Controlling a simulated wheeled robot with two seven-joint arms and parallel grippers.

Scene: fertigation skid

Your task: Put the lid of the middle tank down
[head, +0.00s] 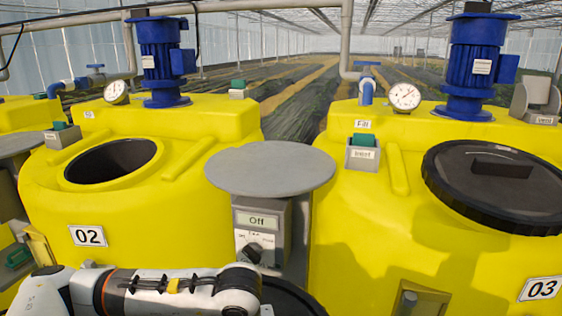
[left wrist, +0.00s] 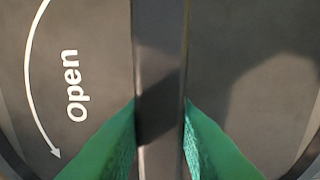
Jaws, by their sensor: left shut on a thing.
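The middle tank, yellow and marked 02 (head: 200,215), has an open round mouth (head: 112,160) with nothing over it. My left gripper (left wrist: 160,140) has green fingertips closed from both sides on the straight bar handle (left wrist: 160,60) of a dark grey lid (left wrist: 70,30). The lid's face carries the word Open and a curved white arrow. In the head view my left arm lies low across the front, and its gripper is hidden. A black curved rim (head: 300,297) shows beside the arm at the bottom edge, mostly hidden. My right gripper is out of view.
A bare round grey plate (head: 270,168) stands between the tanks, above a control box (head: 262,235) reading Off. Tank 03 (head: 370,230) at right has its black lid (head: 500,190) on.

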